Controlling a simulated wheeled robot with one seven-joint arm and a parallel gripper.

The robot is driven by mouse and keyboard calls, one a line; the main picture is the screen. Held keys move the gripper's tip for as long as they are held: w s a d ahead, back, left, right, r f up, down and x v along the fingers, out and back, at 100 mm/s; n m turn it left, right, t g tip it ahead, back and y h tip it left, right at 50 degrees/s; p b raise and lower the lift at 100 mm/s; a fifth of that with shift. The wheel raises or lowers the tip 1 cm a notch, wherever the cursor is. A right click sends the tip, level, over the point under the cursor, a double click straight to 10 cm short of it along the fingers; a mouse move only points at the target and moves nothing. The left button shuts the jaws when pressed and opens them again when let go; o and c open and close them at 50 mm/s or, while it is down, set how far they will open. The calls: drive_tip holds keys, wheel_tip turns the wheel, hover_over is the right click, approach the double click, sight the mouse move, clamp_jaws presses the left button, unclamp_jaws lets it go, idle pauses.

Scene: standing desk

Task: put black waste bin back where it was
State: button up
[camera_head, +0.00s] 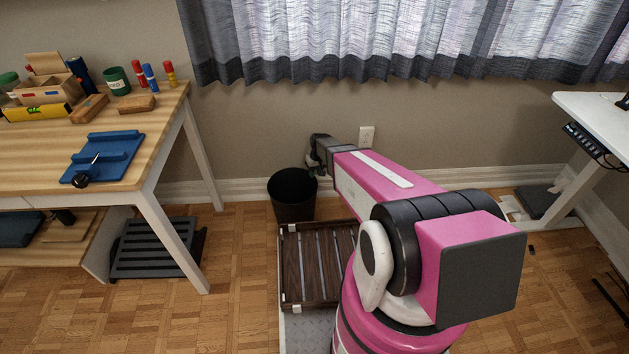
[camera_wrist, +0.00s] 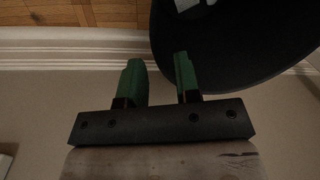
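The black waste bin (camera_head: 292,205) stands upright on the wood floor by the wall, between the workbench and my arm. In the wrist view the dark bin (camera_wrist: 245,45) fills the upper right, with something pale inside it. My gripper (camera_head: 313,172) is at the bin's upper right edge in the head view. In the wrist view my gripper (camera_wrist: 159,68) has its two green fingers apart with nothing between their pads. The right finger overlaps the bin in the picture and the left one lies outside its edge. I cannot tell whether either touches the rim.
A dark slatted wooden tray (camera_head: 290,262) lies just in front of the bin. The wooden workbench (camera_head: 40,150) with tools stands left, with a black slatted rack (camera_head: 155,250) beneath. A white desk (camera_head: 590,118) is at right. The baseboard (camera_head: 235,190) runs close behind the bin.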

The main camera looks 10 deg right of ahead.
drive_tip(key=s+d+r+m, duration=0.1)
drive_tip(key=s+d+r, duration=0.3)
drive_tip(key=s+r, duration=0.7)
drive_tip(key=s+d+r+m+h, duration=0.1)
drive_tip(key=s+d+r, duration=0.3)
drive_tip(key=s+r, duration=0.6)
wheel_tip(320, 180, up, 5)
drive_tip(key=shift+s+f+m, duration=0.2)
drive_tip(key=shift+s+m, duration=0.15)
drive_tip(key=shift+m, duration=0.25)
